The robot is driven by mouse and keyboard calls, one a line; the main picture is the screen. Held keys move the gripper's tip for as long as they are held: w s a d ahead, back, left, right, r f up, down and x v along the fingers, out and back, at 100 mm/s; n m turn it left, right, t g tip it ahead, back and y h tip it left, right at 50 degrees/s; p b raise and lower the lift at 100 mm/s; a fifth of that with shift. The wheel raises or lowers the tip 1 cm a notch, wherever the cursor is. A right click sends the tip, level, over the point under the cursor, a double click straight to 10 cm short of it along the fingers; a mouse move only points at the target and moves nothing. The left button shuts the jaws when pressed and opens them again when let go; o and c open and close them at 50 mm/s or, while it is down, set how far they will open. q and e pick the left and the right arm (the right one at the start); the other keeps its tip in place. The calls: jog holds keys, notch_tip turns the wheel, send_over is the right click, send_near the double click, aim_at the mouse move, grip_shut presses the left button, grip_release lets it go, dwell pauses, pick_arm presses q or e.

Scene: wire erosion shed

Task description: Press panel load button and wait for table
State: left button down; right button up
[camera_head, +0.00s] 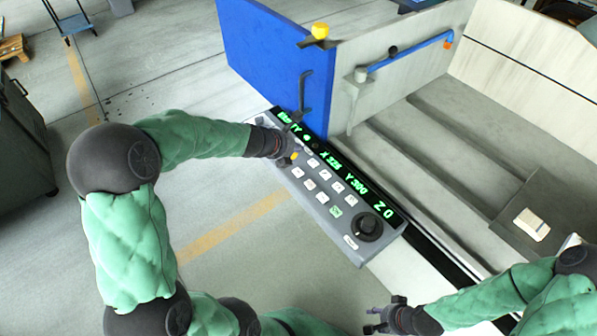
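The control panel (352,243) is a grey slanted box with a black display strip (345,172). Its green text seems to read "EMPTY", "X 325", "Y 300" and "Z 0". Below the strip are several pale buttons, a green-marked button (336,211) and a black knob (367,226). My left gripper (289,158) is over the panel's upper left end, beside a small yellow spot. It hides part of the panel there; its finger state and any contact are unclear. My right gripper (371,320) is at the bottom edge, clear of the panel, its fingers apart and empty.
Behind the panel is the machine, with a blue side panel (262,58), a blue arm (412,54) and a grey stepped bed (430,150). A small cream block (531,224) lies on the bed at right.

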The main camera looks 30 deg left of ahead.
aim_at(297, 173)
pick_arm(q)
notch_tip(297, 173, down, 8)
jog(key=b, duration=0.7)
jog(key=shift+r, duration=0.2)
jog(key=shift+f+b, duration=0.5)
jog(key=shift+b, duration=0.15)
jog(key=shift+f, duration=0.1)
dwell(0.4)
jog(key=shift+f+b, duration=0.3)
